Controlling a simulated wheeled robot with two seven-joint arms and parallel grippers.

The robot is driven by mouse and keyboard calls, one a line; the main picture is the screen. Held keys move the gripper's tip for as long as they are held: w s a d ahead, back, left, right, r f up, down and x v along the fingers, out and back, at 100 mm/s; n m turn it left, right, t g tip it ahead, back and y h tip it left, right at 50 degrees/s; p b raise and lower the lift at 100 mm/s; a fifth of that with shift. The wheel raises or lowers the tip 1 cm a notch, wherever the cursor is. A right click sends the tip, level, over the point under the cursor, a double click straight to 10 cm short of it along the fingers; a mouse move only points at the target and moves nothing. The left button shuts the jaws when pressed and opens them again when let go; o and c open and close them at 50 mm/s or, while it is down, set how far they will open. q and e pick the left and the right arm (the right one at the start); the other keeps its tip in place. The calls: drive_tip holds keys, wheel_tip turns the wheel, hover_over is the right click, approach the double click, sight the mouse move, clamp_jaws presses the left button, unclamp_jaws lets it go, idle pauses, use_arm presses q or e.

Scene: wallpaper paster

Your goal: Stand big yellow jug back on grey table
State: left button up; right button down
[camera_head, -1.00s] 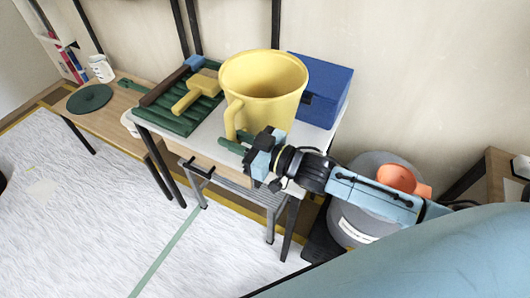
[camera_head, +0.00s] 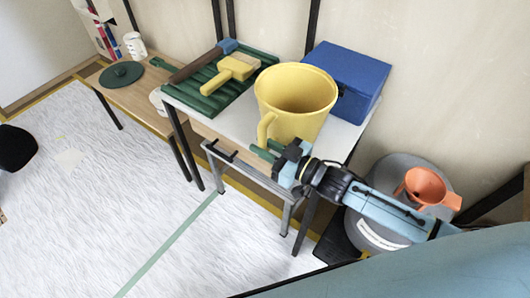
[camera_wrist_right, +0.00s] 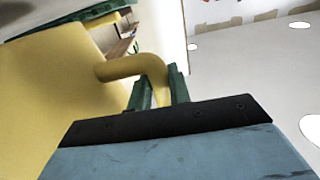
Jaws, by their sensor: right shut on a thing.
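The big yellow jug (camera_head: 296,98) is upright at the front right of the grey table (camera_head: 238,122), with its handle turned to the front left. My right gripper (camera_head: 266,150) is at the handle, with its green fingers shut on it. In the right wrist view the fingers (camera_wrist_right: 158,92) close around the jug's handle (camera_wrist_right: 135,65), and the jug's body (camera_wrist_right: 50,90) fills the left side. The jug's base is partly hidden by the gripper, so I cannot tell whether it touches the table. My left gripper is not in view.
A blue box (camera_head: 347,80) stands behind the jug. A green ribbed tray (camera_head: 212,95) with a yellow brush (camera_head: 231,73) lies on its left. A low wooden table (camera_head: 137,98) is further left. A grey bin (camera_head: 385,235) with an orange funnel (camera_head: 425,188) stands at the right.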

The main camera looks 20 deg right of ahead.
drive_tip(key=shift+f, duration=0.95)
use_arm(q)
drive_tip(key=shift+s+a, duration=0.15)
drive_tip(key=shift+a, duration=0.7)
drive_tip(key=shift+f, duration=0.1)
use_arm(e)
drive_tip(key=shift+f, duration=0.15)
drive_tip(key=shift+f, duration=0.15)
drive_tip(key=c, duration=1.3)
unclamp_jaws()
drive_tip(key=shift+c, duration=0.2)
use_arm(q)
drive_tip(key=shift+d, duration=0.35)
use_arm(e)
drive_tip(key=shift+o, duration=0.2)
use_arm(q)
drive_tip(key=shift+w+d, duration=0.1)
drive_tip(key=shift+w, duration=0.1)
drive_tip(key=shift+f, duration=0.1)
